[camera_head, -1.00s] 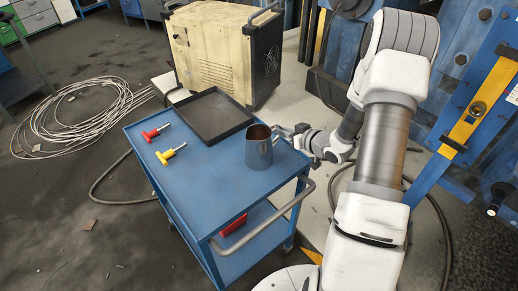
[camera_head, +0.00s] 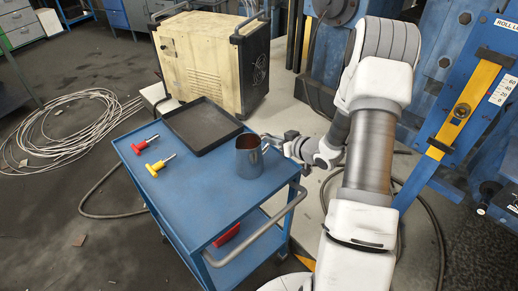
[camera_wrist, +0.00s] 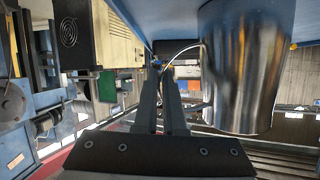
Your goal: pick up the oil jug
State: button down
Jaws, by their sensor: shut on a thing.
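The oil jug (camera_head: 249,160) is a shiny grey metal pitcher with a brownish inside, upright over the blue cart's top (camera_head: 200,188) near its right edge. I cannot tell whether its base touches the cart. My gripper (camera_head: 275,143) reaches in from the right, level with the jug's upper part, and is shut on its handle. In the wrist view, the jug's body (camera_wrist: 245,65) fills the upper right, beside the two close-set fingers (camera_wrist: 172,90). The thin curved handle runs to the fingertips, where the grip is partly hidden.
A black tray (camera_head: 203,149) lies behind the jug on the cart. A red-handled tool (camera_head: 139,147) and a yellow-handled tool (camera_head: 155,169) lie to the left. The cart's push rail (camera_head: 265,235) is in front. A beige machine (camera_head: 205,70) stands behind.

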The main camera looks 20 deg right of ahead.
jog(key=shift+r, duration=0.15)
jog(key=shift+r, duration=0.75)
notch_tip(320, 180, up, 3)
jog(key=shift+f+p, duration=0.15)
jog(key=shift+p, duration=0.25)
jog(key=s+d+r+p, duration=0.1)
jog(key=s+d+r, duration=0.4)
jog(key=d, duration=0.5)
jog(key=shift+s+r+p, duration=0.3)
jog(key=shift+s+r, duration=0.1)
jog(key=shift+r, duration=0.4)
jog(key=shift+a, duration=0.1)
